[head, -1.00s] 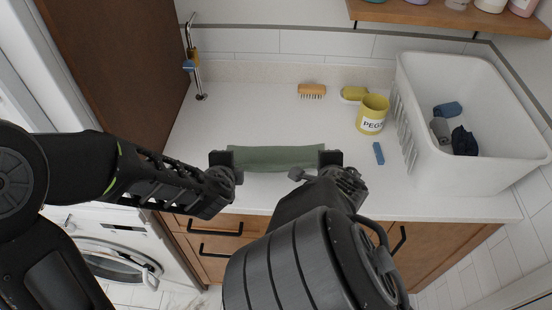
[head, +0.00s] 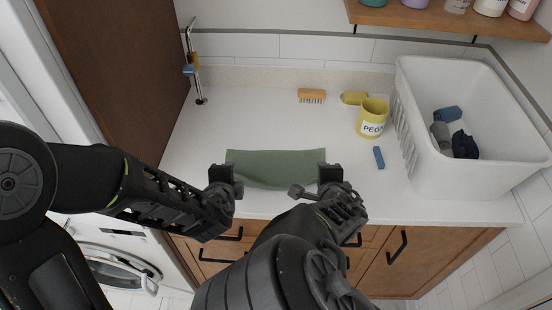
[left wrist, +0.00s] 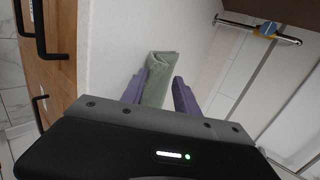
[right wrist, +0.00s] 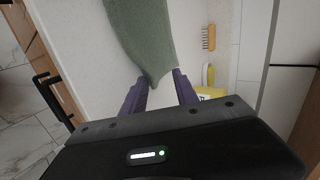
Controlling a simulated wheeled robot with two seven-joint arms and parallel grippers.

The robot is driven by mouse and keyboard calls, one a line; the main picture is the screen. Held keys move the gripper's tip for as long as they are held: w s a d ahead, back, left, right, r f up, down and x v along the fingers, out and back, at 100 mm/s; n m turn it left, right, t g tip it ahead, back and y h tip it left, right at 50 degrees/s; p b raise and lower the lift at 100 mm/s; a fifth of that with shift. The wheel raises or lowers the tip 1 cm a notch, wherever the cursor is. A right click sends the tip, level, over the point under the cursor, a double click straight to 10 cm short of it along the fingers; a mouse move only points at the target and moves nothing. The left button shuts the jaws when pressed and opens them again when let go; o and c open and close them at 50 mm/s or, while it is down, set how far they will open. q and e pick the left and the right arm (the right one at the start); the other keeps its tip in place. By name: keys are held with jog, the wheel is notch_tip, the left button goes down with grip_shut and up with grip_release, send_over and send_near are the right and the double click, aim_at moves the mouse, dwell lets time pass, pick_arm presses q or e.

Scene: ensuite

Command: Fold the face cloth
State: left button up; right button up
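The green face cloth (head: 275,166) lies on the white counter near its front edge, with a curved front edge. It looks layered at its end in the left wrist view (left wrist: 160,78). My left gripper (head: 230,180) is at its front left corner; its fingers stand apart on either side of the cloth's end. My right gripper (head: 322,182) is at the front right corner. In the right wrist view the cloth (right wrist: 142,40) narrows to a tip between my spread fingers. Any contact at the fingertips is hard to see.
A yellow peg pot (head: 372,119), a wooden brush (head: 312,96), a yellow object (head: 354,98) and a blue block (head: 379,157) stand behind and right. A white basket (head: 470,180) with dark cloths fills the right.

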pick_arm(q)
jog(key=shift+r, duration=0.5)
pick_arm(e)
jog(key=shift+o, duration=0.2)
jog(key=shift+a+r, duration=0.1)
jog(key=shift+r, duration=0.35)
pick_arm(q)
jog(key=r, duration=0.2)
jog(key=s+r, duration=0.1)
jog(key=r, duration=0.2)
jog(key=s+r, duration=0.1)
jog(key=r, duration=0.2)
pick_arm(e)
notch_tip(320, 180, up, 8)
jog(key=s, duration=0.2)
